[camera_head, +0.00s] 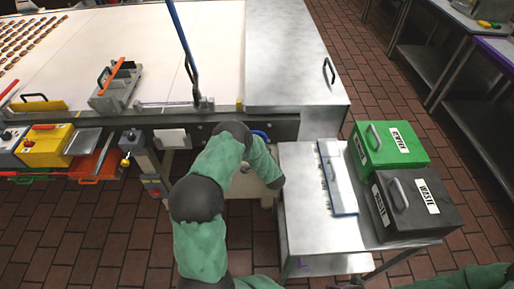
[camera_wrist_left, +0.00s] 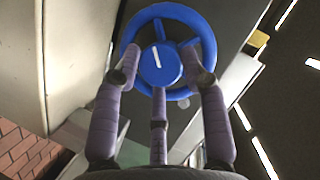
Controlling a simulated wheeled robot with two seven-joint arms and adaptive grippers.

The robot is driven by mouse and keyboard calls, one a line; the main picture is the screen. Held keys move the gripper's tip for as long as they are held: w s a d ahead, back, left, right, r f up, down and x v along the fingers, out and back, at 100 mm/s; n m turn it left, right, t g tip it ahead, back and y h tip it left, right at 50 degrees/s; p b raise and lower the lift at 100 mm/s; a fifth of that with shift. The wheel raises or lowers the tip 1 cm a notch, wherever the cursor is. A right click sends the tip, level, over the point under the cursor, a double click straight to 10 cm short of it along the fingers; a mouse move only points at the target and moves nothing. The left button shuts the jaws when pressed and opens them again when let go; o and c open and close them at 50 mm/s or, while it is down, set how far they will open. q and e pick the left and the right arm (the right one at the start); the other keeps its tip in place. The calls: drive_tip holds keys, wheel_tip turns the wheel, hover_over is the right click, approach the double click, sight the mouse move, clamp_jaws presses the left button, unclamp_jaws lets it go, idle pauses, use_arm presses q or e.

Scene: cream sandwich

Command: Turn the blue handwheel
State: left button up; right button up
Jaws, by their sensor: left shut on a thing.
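The blue handwheel (camera_wrist_left: 207,37) has a round rim, a spoke and a hub with a white mark. In the left wrist view, the purple-grey fingers of my left gripper (camera_wrist_left: 162,80) reach onto the wheel from below. Two fingertips lie at the left and right of the hub, and a third finger is below it. The gripper is shut on the wheel. In the head view only a small blue arc of the handwheel (camera_head: 261,134) shows, below the conveyor edge. My green-sleeved left arm hides the rest. A dark part at the bottom edge may be my right gripper (camera_head: 348,285).
A steel side table (camera_head: 312,228) stands to the right of the arm, with a green box (camera_head: 375,157) and a black waste box (camera_head: 400,222) on it. The conveyor (camera_head: 225,45) lies behind. Yellow and orange boxes hang at the left.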

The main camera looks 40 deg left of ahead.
use_arm(q)
drive_tip(key=shift+a+m, duration=0.1)
drive_tip(key=shift+m, duration=0.2)
drive_tip(key=shift+y, duration=0.3)
drive_tip(key=o, duration=1.1)
drive_tip(key=shift+s+d, duration=0.15)
drive_tip(key=shift+d, duration=0.15)
drive_tip(key=v, duration=1.1)
drive_tip(key=shift+s+d+r, duration=0.1)
drive_tip(key=shift+r, duration=0.05)
